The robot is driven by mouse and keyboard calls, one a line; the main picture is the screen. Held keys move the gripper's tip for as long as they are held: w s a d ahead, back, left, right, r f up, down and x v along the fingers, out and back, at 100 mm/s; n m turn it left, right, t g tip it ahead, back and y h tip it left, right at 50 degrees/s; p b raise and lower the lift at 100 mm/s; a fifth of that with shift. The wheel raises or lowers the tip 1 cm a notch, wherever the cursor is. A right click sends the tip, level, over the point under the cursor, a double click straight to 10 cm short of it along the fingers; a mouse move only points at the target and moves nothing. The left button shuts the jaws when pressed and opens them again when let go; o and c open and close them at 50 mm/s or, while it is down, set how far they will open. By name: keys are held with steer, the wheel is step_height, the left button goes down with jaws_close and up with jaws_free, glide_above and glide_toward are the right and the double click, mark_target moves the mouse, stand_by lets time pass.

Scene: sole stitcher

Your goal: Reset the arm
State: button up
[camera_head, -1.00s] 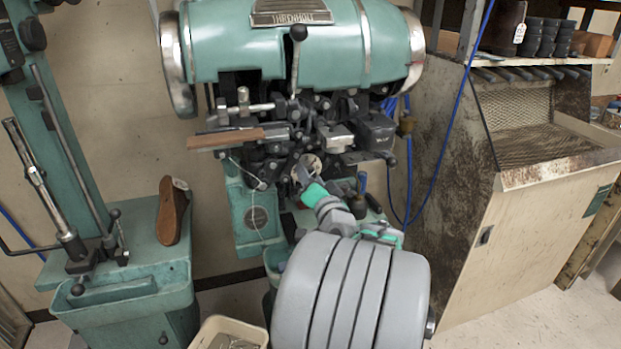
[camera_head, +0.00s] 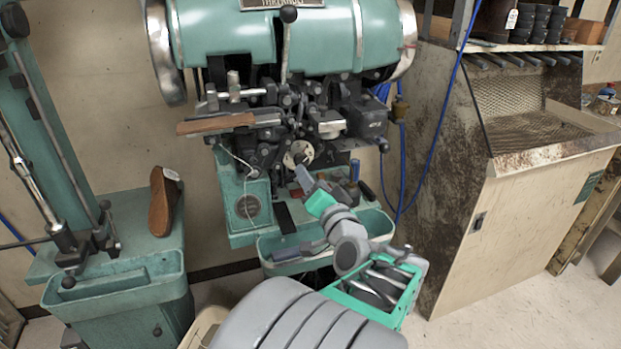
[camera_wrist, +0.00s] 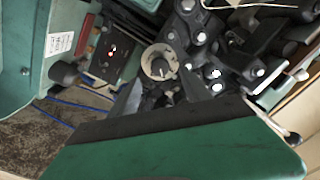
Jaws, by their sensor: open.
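My gripper (camera_head: 303,178) is in front of the lower middle of the green sole stitcher (camera_head: 265,40), below and in front of its round pale disc (camera_head: 298,153). The fingers are small and partly turned away in the head view. In the wrist view my gripper's dark fingertips (camera_wrist: 168,100) are spread apart with nothing seen between them. The disc (camera_wrist: 159,63) shows beyond them, among dark metal parts. I cannot tell the exact gap between the fingers and the machine.
A brown shoe (camera_head: 164,200) stands on the green side machine (camera_head: 135,210) at left. A wooden-handled part (camera_head: 216,124) juts from the stitcher. A stained cabinet (camera_head: 530,200) stands at right, and a blue hose (camera_head: 437,130) hangs beside it. Floor at lower right is clear.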

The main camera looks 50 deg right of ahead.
steer(key=w+a+f+n+g+y+p, duration=0.2)
steer(key=w+a+f+n+y, duration=0.15)
steer(key=a, duration=0.55)
steer(key=w+a+f+n+g+y+p, duration=0.1)
steer(key=w+a+f+n+g+y, duration=0.15)
steer(key=w+a+n+y, duration=0.45)
steer(key=s+a+f+n+g+h+p, duration=0.1)
steer(key=s+a+n+g+p, duration=0.1)
steer(key=s+a+g, duration=0.2)
steer(key=s+a+n+g+p, duration=0.2)
steer(key=s+a+g, duration=0.2)
steer(key=s+a, duration=0.6)
steer(key=a, duration=0.4)
steer(key=shift+f+h, duration=0.35)
steer(key=shift+f, duration=0.05)
steer(key=shift+a+n, duration=0.1)
steer(key=shift+n, duration=0.15)
steer(key=shift+c, duration=0.2)
